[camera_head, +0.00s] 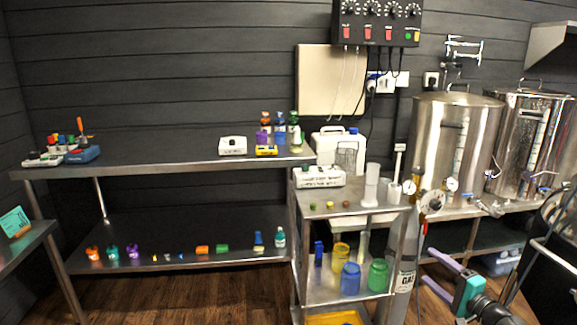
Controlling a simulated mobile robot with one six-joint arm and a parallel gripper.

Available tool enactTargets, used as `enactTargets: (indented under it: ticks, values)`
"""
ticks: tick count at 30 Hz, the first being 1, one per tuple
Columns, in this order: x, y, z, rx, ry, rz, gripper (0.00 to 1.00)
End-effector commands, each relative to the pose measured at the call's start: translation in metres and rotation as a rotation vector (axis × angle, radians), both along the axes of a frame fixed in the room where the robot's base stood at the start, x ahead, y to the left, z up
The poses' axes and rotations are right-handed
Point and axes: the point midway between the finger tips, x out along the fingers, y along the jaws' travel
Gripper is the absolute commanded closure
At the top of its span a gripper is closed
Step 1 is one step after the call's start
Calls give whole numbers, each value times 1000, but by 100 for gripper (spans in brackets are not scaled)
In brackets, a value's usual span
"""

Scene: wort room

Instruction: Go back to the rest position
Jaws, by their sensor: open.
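My gripper (428,266) shows at the lower right, with two purple fingers on a teal and black body. The fingers are spread apart and nothing shows between them. It is in front of the floor, to the right of the steel cart (345,296) and the grey gas cylinder (404,280). No object touches it that I can see.
A long steel table (170,161) with a lower shelf holds bottles and small coloured items. Large steel kettles (452,135) stand at right on a bench. A control box (377,22) hangs above. Wooden floor (190,295) is open in front of the table.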

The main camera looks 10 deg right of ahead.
Motion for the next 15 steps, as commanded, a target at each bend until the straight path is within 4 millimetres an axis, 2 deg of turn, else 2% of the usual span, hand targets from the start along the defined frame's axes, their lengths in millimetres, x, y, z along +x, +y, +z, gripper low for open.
enactTargets:
  ticks: [1,6,15]
  values:
    - [12,18,2,13,9,32,27]
    - [41,74,-13,37,56,125,27]
    - [71,184,-54,41,187,306,27]
